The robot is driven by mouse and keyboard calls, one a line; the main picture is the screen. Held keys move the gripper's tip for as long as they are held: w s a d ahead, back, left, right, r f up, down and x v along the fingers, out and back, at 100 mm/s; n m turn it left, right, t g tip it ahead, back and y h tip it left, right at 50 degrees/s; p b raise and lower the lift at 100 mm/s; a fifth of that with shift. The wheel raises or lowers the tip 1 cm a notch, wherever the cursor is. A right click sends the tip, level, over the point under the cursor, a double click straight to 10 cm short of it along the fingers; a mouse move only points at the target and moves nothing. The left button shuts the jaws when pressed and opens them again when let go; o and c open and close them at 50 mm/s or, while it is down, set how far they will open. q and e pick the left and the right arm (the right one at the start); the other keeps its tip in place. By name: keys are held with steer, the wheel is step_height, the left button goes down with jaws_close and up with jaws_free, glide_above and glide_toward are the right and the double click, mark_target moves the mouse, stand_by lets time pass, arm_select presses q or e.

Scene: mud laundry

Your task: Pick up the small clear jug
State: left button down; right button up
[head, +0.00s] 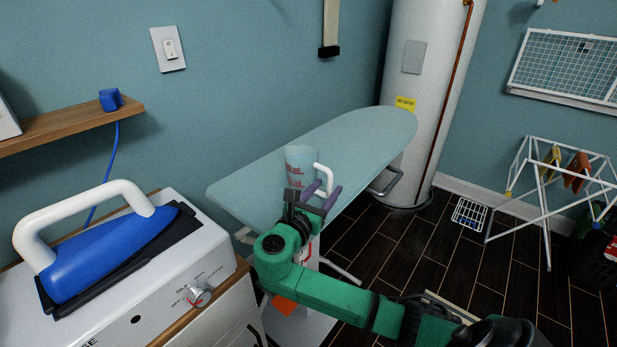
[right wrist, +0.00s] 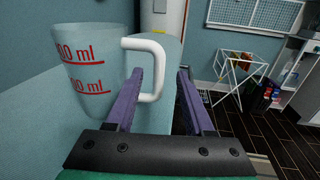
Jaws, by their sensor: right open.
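The small clear jug (head: 299,168) stands upright on the ironing board (head: 350,140), near its front edge. It has red ml marks and a white handle (head: 325,179) on its right side. In the right wrist view the jug (right wrist: 95,75) fills the upper left. My right gripper (right wrist: 160,78) is open at the handle (right wrist: 156,75). The handle's outer bar shows between the two purple fingers, and the left finger overlaps the handle's opening. I see no clear contact. In the head view the right gripper (head: 322,192) is just in front of the jug. My left gripper is not in view.
A blue iron (head: 110,250) rests on a white machine (head: 190,270) at the left. A white water heater (head: 425,90) stands behind the board's far end. A drying rack (head: 545,200) stands at the right. The board's surface beyond the jug is clear.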

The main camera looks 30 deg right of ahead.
mark_target(329, 183)
steer(key=x, duration=0.3)
steer(key=shift+a+r, duration=0.1)
steer(key=shift+r, duration=0.15)
steer(key=shift+w+d+f, duration=0.15)
steer(key=shift+d, duration=0.1)
steer(key=shift+a, duration=0.1)
jaws_close()
stand_by(0.7)
